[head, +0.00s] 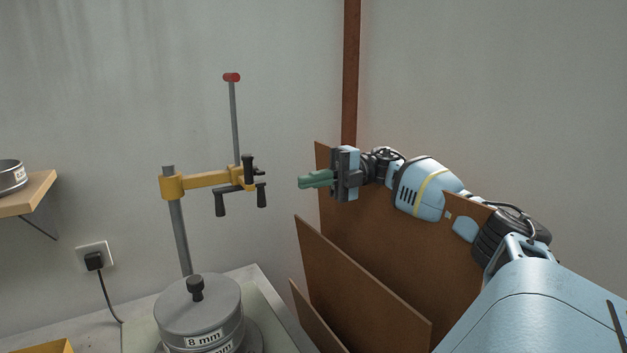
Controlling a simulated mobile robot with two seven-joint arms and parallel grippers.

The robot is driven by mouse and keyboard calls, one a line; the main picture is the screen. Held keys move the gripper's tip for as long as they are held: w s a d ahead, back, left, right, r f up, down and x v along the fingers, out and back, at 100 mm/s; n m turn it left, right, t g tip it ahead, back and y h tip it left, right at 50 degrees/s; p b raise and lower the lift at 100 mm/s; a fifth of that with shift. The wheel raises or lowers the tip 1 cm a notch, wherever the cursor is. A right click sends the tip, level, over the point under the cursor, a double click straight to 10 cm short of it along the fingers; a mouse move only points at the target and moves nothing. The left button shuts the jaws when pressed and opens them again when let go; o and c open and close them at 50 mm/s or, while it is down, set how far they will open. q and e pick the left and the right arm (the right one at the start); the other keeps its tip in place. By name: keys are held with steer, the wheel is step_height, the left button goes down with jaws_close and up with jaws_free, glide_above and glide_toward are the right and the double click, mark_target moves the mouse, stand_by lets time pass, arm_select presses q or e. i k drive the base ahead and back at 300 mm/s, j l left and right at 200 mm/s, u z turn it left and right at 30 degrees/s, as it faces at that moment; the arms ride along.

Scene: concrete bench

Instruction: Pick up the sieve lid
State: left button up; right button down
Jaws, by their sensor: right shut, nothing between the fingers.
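The sieve lid (198,299) is a round grey metal cover with a black knob on top. It sits level on the sieve (205,341), which is marked 8 mm, and more of the stack shows below at the picture's bottom edge. My right gripper (302,183) has green fingers and is shut and empty. It is in the air to the right of and well above the lid, pointing left, apart from everything. My left gripper is not in view.
A yellow clamp arm (208,182) on a grey post (180,230) stands behind the lid, with black handles and a red-topped rod. Brown boards (350,270) lean at the right. A wooden shelf (28,197) at the left holds another sieve (12,177). A plug (93,261) is in the wall.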

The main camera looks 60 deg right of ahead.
mark_target(198, 303)
steer(key=k+j, duration=0.2)
steer(key=j, duration=0.15)
steer(key=k+j, duration=0.2)
steer(key=j, duration=0.2)
steer(key=k+j, duration=0.25)
steer(key=j, duration=0.1)
